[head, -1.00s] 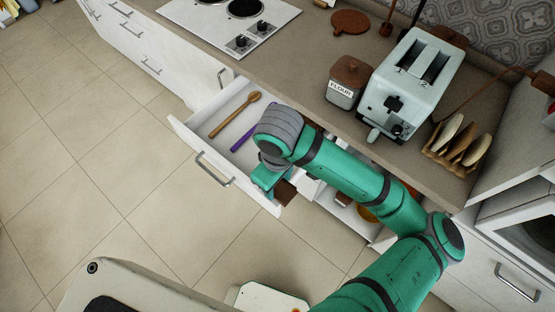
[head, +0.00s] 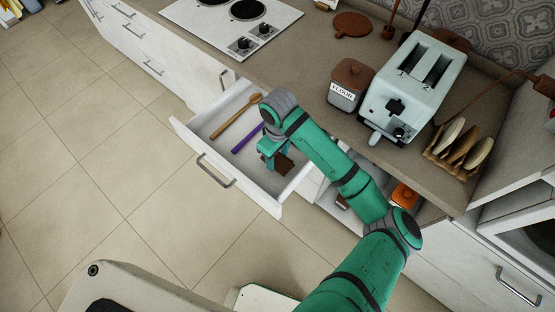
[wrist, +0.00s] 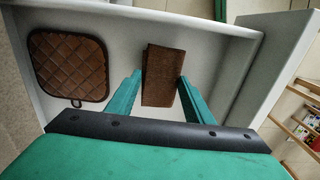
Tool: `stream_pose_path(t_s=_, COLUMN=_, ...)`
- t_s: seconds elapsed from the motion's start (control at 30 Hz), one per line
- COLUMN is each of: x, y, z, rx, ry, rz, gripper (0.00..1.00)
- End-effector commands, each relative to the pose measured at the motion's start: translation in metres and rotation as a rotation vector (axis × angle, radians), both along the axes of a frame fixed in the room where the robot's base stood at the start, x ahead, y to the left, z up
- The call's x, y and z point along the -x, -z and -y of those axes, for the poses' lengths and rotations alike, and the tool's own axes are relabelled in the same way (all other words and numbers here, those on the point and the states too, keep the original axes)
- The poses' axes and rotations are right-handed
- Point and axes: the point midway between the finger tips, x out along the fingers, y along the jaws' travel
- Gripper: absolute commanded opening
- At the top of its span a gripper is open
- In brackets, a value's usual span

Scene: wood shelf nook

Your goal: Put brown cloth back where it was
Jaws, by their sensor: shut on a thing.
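The brown cloth (head: 283,166) is a small folded dark-brown piece. In the wrist view the cloth (wrist: 163,75) is between the two green fingers of my gripper (wrist: 160,90), and my gripper is shut on it. In the head view my gripper (head: 272,151) and the cloth appear over the right part of the open white drawer (head: 246,188). I cannot tell whether the cloth touches the drawer floor. My arm hides part of the drawer's back right.
A wooden spoon (head: 238,115) and a purple utensil (head: 247,138) lie in the drawer's left part. A quilted brown pad (wrist: 70,66) lies left of the cloth in the wrist view. A lower compartment holds an orange item (head: 404,195). A toaster (head: 410,85) stands on the counter above.

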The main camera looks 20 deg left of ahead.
Motion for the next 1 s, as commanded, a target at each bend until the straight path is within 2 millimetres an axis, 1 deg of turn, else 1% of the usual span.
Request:
stream_pose_path(t_s=0.1, x=0.0, y=0.017, z=0.0, rx=0.001, ry=0.002, rz=-0.003, gripper=0.23)
stream_pose_path(t_s=0.2, x=0.0, y=0.028, z=0.0, rx=0.0, ry=0.002, rz=-0.002, gripper=0.23)
stream_pose_path(t_s=0.27, x=0.0, y=0.031, z=0.0, rx=0.0, ry=0.002, rz=-0.001, gripper=0.23)
stream_pose_path(t_s=0.5, x=0.0, y=0.031, z=0.0, rx=0.0, ry=0.001, rz=0.0, gripper=0.23)
stream_pose_path(t_s=0.53, x=0.0, y=0.031, z=0.0, rx=0.0, ry=0.001, rz=0.0, gripper=0.52)
stream_pose_path(t_s=0.6, x=0.0, y=0.031, z=0.0, rx=0.0, ry=0.001, rz=0.0, gripper=0.66)
stream_pose_path(t_s=0.87, x=0.0, y=0.03, z=0.0, rx=0.0, ry=0.001, rz=0.0, gripper=0.66)
stream_pose_path(t_s=1.0, x=0.0, y=0.024, z=0.0, rx=-0.001, ry=0.0, rz=0.0, gripper=0.66)
